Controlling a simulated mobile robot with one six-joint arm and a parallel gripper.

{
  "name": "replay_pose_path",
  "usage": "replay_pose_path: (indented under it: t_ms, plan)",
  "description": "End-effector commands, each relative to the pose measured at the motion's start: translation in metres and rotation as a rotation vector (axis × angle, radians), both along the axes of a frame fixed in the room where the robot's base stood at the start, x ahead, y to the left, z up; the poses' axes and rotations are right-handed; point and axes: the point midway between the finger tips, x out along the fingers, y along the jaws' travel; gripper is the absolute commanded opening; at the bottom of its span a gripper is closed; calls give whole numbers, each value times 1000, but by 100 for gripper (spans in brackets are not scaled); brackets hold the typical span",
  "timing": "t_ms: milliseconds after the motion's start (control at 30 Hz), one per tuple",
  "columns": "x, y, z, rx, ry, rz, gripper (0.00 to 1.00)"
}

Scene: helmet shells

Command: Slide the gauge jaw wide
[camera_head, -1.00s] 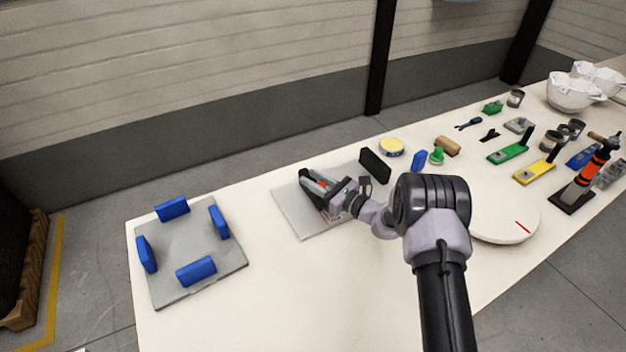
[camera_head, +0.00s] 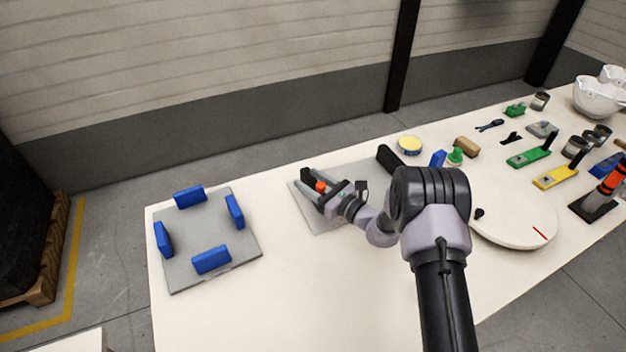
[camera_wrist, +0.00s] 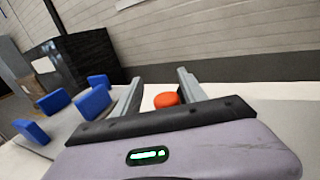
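The gauge has a flat grey plate (camera_head: 330,219) with a black jaw (camera_head: 307,177) near its left edge. A second black block (camera_head: 390,159) stands upright at its right end. An orange-red knob (camera_head: 321,187) shows beside the left jaw. My gripper (camera_head: 318,185) is low over the left part of the plate, with its fingers either side of the knob. In the wrist view the knob (camera_wrist: 166,100) lies between the two spread fingers (camera_wrist: 160,78), nearer the right one. A gap shows at the left finger. My wrist hides part of the plate.
A grey plate with several blue blocks (camera_head: 210,260) lies at left. A yellow-topped tin (camera_head: 410,144), a green-topped item (camera_head: 455,156) and a round white turntable (camera_head: 515,225) are to the right, with more tools beyond. The front left tabletop is clear.

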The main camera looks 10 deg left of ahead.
Motion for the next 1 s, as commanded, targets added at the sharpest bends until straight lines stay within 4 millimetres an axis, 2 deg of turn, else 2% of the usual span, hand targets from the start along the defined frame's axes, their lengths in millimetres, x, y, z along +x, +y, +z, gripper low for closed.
replay_pose_path:
  t_ms: [267, 367, 467, 800, 1000]
  plan:
    - [0, -2, 1, 1, -2, -3, 49]
    - [-4, -10, 2, 1, 1, -4, 49]
    - [-16, -28, 3, 1, 2, -6, 49]
    - [-69, -109, 3, 2, 2, -6, 49]
    - [-90, -140, 2, 1, 0, -4, 49]
